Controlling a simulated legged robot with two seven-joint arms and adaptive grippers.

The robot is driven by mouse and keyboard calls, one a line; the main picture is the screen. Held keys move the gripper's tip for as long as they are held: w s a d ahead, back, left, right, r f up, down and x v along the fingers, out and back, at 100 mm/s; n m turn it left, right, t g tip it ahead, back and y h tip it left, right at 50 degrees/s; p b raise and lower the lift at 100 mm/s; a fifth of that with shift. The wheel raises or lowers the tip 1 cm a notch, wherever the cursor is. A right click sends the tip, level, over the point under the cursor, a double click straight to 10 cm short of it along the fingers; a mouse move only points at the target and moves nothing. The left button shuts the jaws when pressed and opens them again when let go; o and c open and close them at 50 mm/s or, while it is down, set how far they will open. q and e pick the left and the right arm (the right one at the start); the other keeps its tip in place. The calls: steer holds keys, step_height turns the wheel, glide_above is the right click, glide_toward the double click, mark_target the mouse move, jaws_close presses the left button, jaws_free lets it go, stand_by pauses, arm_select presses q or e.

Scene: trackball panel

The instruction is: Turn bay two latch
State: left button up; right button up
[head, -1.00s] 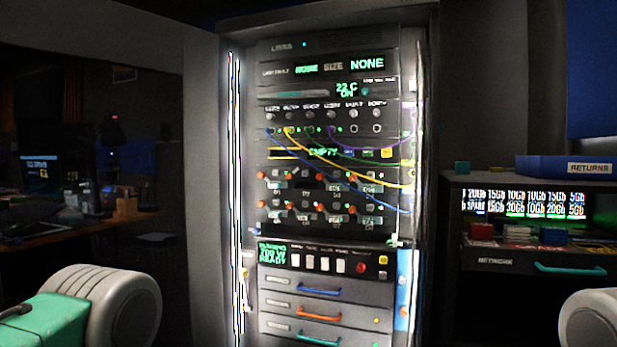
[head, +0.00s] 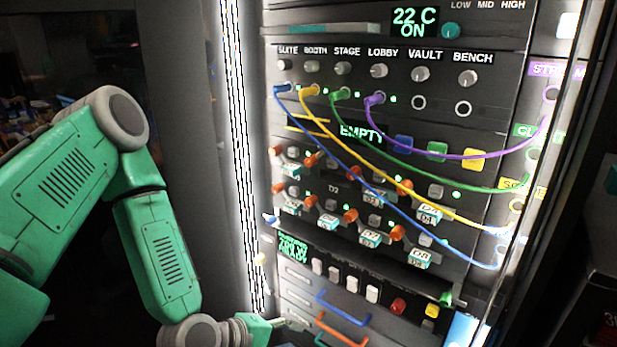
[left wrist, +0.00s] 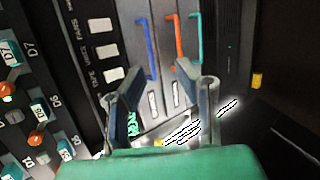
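The drive bays (head: 352,195) form two rows in the middle of the rack in the head view, with orange latch knobs and teal-and-white tags. A small D2 label (head: 333,188) shows by a dark gap in the upper row; I cannot tell which knob is its latch. My left gripper (head: 285,325) is low at the rack's left side, below the bays, partly cut off by the frame. In the left wrist view my gripper (left wrist: 160,75) is open and empty, its fingers facing the drawers. Bay knobs (left wrist: 35,140) show at that view's left. My right gripper is out of view.
Blue, yellow, green and purple cables (head: 420,172) hang across the rack front and over some bays. White switches (head: 345,280) sit below the bays, above drawers with blue and orange handles (head: 342,308). A bright vertical strip (head: 240,150) lines the rack's left edge.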

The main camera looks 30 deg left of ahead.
arm_select(q)
steer(key=w+a+r+n+t+p, duration=0.2)
steer(key=r+n+p, duration=0.1)
steer(key=r, duration=0.4)
steer(key=w+a+r+n+t+p, duration=0.2)
steer(key=r+n, duration=0.1)
steer(key=r, duration=0.5)
steer(key=n+t+y+p, duration=0.3)
steer(key=n+t+p, duration=0.15)
steer(key=n, duration=0.25)
glide_toward(307, 164)
steer(key=shift+g, duration=0.25)
steer(key=w, duration=0.6)
steer(key=w+p, duration=0.1)
steer(key=w, duration=0.2)
steer(key=shift+w+d+r, duration=0.2)
steer(key=shift+w+d, duration=0.05)
steer(key=shift+w, duration=0.1)
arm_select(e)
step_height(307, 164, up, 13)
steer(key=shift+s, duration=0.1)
arm_select(q)
jaws_close()
